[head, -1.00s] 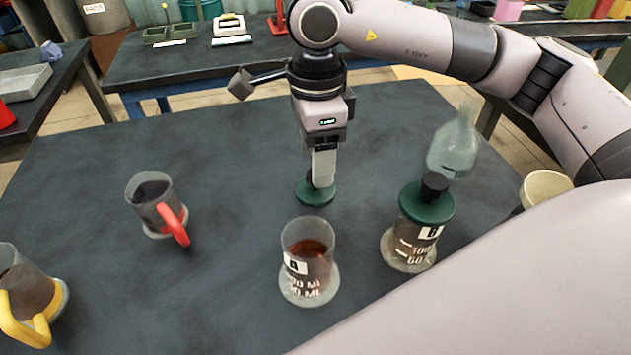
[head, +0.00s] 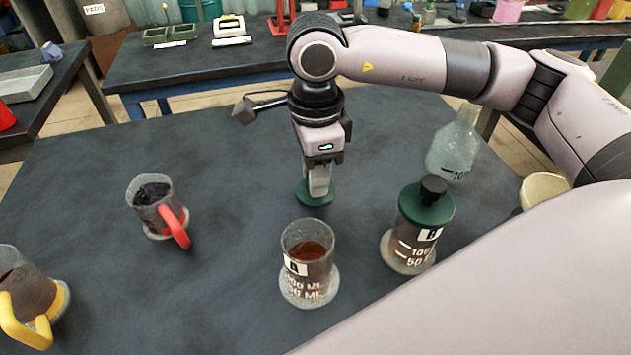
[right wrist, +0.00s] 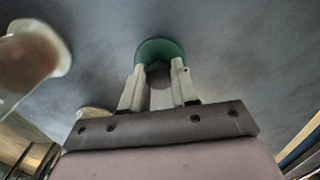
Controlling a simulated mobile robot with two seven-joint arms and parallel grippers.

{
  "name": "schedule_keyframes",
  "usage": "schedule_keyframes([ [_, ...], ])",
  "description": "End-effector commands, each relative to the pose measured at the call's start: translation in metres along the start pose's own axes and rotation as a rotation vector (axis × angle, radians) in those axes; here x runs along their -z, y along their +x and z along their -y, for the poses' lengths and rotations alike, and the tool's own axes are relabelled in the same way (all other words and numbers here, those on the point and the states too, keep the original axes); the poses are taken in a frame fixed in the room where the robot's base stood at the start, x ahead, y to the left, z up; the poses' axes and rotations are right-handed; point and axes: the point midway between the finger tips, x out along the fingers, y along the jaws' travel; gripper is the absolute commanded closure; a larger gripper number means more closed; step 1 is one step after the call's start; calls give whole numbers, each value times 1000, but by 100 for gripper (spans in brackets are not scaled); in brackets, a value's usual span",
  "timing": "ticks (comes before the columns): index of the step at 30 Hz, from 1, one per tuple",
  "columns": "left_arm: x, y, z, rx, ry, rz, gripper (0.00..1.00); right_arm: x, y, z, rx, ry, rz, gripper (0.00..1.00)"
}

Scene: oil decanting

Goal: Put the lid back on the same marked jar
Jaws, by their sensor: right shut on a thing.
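The green lid (head: 316,197) is at the table surface behind jar A; it also shows in the right wrist view (right wrist: 160,49). My right gripper (head: 318,190) comes down from above and is shut on the lid's knob, which the fingers mostly hide. Jar A (head: 309,268) is uncovered, has a white A label and holds dark red-brown liquid. Jar B (head: 410,235) stands to its right with a green lid and black knob on it. I cannot tell whether the held lid still touches the table. My left gripper is out of view.
A cup with a red handle (head: 156,205) and one with a yellow handle (head: 30,290) stand at left, holding dark contents. A clear bottle (head: 453,150) and a cream bowl (head: 545,188) are at right. The table between the red-handled cup and jar A is clear.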

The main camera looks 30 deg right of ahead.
Motion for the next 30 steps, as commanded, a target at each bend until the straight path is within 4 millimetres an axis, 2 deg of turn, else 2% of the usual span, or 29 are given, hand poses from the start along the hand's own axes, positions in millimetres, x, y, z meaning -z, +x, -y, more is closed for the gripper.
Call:
schedule_keyframes([
  [5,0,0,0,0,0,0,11,0,-3,0,1,0,0,99],
  [11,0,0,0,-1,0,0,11,-1,-21,1,3,0,2,99],
  [17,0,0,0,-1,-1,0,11,-1,-60,0,5,-1,3,99],
  [27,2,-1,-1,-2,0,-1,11,-1,-145,0,5,0,2,99],
  [30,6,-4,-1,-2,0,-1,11,0,-162,0,5,1,0,99],
])
